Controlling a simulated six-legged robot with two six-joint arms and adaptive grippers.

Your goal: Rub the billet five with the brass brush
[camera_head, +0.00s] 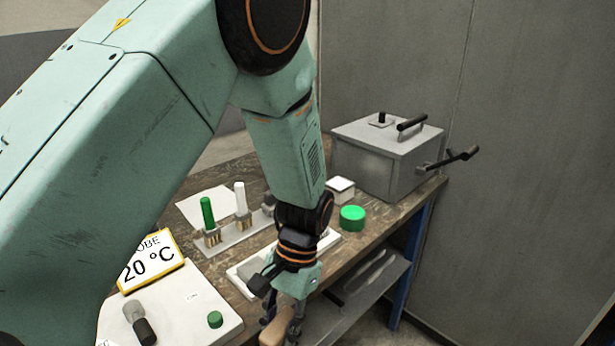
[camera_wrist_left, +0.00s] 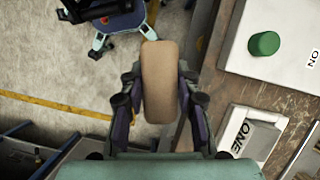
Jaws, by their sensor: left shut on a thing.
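My left gripper (camera_head: 290,312) reaches down at the table's front edge and is shut on a tan, rounded wooden handle (camera_head: 276,328). In the left wrist view the handle (camera_wrist_left: 160,82) sits between the two fingers (camera_wrist_left: 158,105). It looks like the handle of the brass brush, but no bristles show. Two other brushes, one with a green handle (camera_head: 207,212) and one with a white handle (camera_head: 241,197), stand upright in a rack (camera_head: 228,238). A grey block lies on a white tray (camera_head: 322,244) behind my wrist. I cannot make out which billet is number five. My right gripper is not in view.
A grey metal box (camera_head: 375,160) with black handles stands at the back right. A green round lid (camera_head: 352,217) and a small white box (camera_head: 341,188) are near it.

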